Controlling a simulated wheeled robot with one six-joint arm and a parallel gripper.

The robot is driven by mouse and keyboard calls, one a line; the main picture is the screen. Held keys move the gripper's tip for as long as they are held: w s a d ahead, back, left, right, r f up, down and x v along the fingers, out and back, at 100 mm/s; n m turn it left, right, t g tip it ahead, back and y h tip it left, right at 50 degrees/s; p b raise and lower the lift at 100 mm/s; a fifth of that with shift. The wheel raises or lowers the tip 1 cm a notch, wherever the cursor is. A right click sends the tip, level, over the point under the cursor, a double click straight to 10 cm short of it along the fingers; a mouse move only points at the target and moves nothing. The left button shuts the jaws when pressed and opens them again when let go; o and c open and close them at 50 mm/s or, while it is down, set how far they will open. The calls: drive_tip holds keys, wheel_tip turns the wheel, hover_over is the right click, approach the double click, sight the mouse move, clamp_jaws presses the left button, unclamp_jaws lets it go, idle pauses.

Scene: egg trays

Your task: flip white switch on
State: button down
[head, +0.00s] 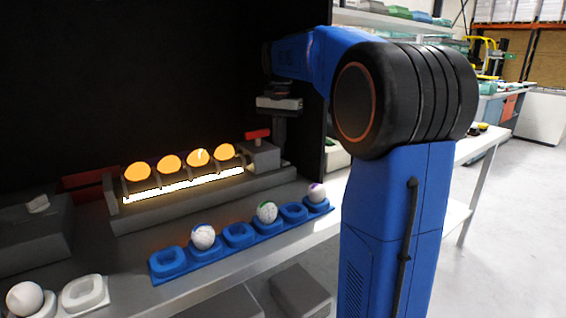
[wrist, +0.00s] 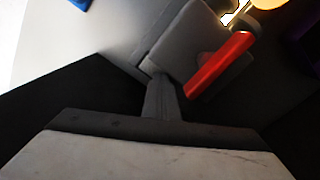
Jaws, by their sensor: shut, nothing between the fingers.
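A small white switch (head: 38,204) sits on top of a dark grey box (head: 35,235) at the left end of the table in the head view. It is not visible in the wrist view. My gripper (head: 279,130) is at the far right end of the table, pointing down, well away from the white switch. It is shut and empty. In the wrist view the shut fingers (wrist: 163,98) are beside a red switch bar (wrist: 220,65) on a grey box. That red bar (head: 258,134) also shows just left of my gripper in the head view.
A grey stand (head: 205,202) holds several glowing eggs above a bright light strip. In front is a blue tray row (head: 238,234) with several eggs, some cups empty. A white egg (head: 25,298) and a white cup (head: 84,293) are at lower left. A black panel (head: 130,80) stands behind.

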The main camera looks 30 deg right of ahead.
drive_tip(key=shift+r, duration=2.65)
drive_tip(key=shift+s, duration=0.1)
